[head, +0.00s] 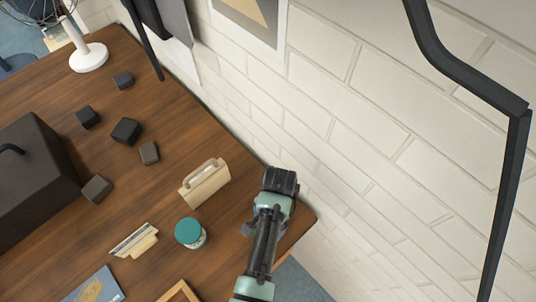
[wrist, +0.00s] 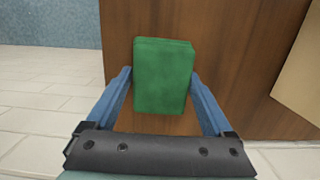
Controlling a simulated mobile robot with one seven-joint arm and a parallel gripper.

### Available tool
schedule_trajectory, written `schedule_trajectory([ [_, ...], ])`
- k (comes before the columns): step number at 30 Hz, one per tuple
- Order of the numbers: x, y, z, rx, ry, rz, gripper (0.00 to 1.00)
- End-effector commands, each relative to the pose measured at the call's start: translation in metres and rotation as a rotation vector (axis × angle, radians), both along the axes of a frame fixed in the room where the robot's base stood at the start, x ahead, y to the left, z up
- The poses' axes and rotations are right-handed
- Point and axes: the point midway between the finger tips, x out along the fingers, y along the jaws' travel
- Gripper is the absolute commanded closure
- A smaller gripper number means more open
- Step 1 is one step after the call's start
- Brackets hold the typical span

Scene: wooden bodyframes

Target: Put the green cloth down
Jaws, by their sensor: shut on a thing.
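The green cloth (wrist: 163,78) is a folded, thick rectangular pad, seen in the wrist view. My gripper (wrist: 160,75) is shut on it, with one blue finger at each side of the cloth. Brown wood (wrist: 240,50) shows behind and below the cloth; I cannot tell whether the cloth touches it. In the head view my arm reaches over the right end of the wooden table (head: 125,185). The cloth does not show in that view.
A jar with a teal lid (head: 189,232) and a beige box with a handle (head: 205,183) stand left of my arm. Several dark blocks (head: 126,131) and a large dark case (head: 35,180) lie farther left. A white brick wall (head: 390,170) runs along the table's right side.

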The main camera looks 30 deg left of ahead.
Motion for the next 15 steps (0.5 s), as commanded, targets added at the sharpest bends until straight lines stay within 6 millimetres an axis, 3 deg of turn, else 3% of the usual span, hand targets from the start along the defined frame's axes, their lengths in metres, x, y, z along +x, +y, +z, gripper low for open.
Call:
schedule_trajectory([
  [2,0.0001,0.0,-0.0031,0.0,0.0,0.0,0.58],
  [3,0.0002,-0.0001,-0.0035,0.0,0.0,0.0,0.12],
  [5,0.0002,0.0,-0.0027,0.001,0.0,0.0,0.01],
  [15,0.0006,0.0,0.0035,0.001,0.0,0.0,0.0],
])
